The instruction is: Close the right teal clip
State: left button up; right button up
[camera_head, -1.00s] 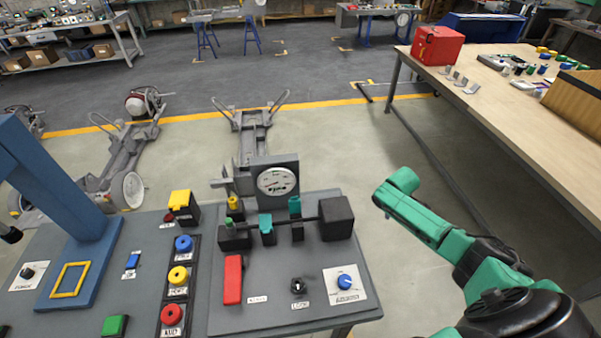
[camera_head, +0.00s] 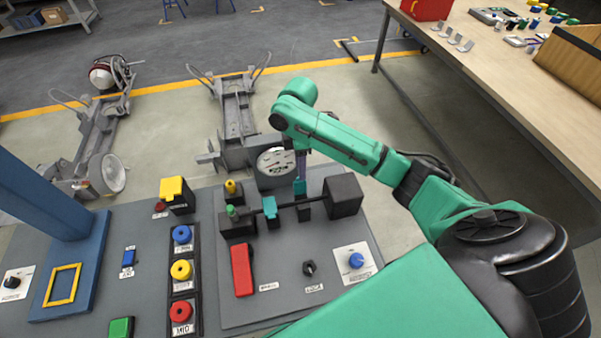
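The right teal clip (camera_head: 299,188) stands upright on its black block by the dark bar, next to the black box (camera_head: 344,196). The left teal clip (camera_head: 270,207) sits lower on its own block. My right arm reaches in from the right, its green wrist above and behind the bar. My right gripper (camera_head: 301,164) points down just over the right teal clip. It is small and partly hidden by the wrist, so I cannot tell whether its fingers are apart or touch the clip. My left gripper is out of view.
A red handle (camera_head: 242,270), black knob (camera_head: 309,268) and blue knob (camera_head: 356,260) are in front. A blue press frame (camera_head: 72,235) rises at the left.

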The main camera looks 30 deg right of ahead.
aim_at(298, 178)
jog(key=f, duration=0.2)
jog(key=w+f, duration=0.1)
jog(key=shift+w+a+f, duration=0.1)
jog(key=shift+w+f, duration=0.05)
jog(key=shift+f, duration=0.2)
jog(key=shift+d+f, duration=0.35)
jog(key=shift+f, duration=0.1)
jog(key=shift+s+a+r, duration=0.15)
jog(key=shift+s, duration=0.1)
grip_shut()
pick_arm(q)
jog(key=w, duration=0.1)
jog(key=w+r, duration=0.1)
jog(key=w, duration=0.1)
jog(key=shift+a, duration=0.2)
pick_arm(e)
jog(key=shift+w, duration=0.1)
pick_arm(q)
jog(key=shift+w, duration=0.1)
